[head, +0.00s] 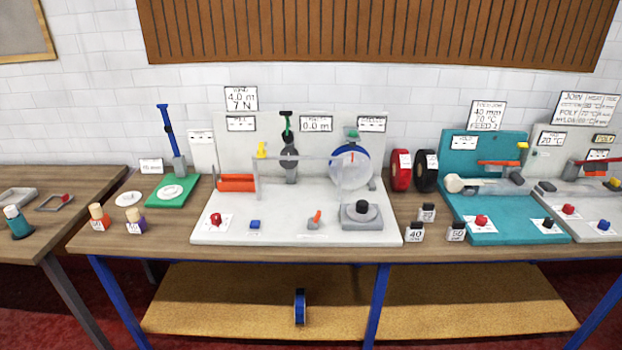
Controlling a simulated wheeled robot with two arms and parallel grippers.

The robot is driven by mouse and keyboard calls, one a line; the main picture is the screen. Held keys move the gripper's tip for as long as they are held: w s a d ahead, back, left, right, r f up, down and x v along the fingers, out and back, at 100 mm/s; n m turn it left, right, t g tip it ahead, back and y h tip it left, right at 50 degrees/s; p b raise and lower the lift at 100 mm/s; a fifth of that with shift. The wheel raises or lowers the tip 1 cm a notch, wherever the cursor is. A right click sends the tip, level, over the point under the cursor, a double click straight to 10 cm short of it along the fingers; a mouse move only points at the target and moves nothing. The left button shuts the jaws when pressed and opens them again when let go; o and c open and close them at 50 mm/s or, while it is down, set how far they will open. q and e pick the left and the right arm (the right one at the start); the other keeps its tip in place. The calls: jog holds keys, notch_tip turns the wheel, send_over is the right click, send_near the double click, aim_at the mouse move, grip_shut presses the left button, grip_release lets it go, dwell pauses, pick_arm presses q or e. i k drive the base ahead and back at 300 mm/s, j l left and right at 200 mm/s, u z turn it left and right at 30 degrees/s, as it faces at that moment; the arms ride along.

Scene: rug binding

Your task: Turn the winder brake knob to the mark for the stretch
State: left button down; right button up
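The winder stands mid-table on a white base plate (240,232) with a pale back panel. A round black knob (362,207) sits on a grey block (353,222) at the base's front right; its marks are too small to read. A small orange lever (317,216) stands left of it on a grey mount. I cannot tell from labels which one is the brake knob. A clear disc with a blue rim (337,161) stands behind the block. A sign (241,98) above reads 4.0 m and 7 N. Neither of my grippers is in view.
Red (401,170) and black (425,171) tape rolls stand right, before a teal machine (490,229). A green-based stand (155,193) is left.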

aim_at(216, 218)
jog(key=i+u, duration=0.15)
jog(key=i, duration=0.3)
jog(key=i+l+u, duration=0.15)
jog(key=i, duration=0.35)
jog(key=i+l+u, duration=0.2)
jog(key=i, duration=0.25)
jog(key=i+l+u, duration=0.15)
jog(key=i, duration=0.3)
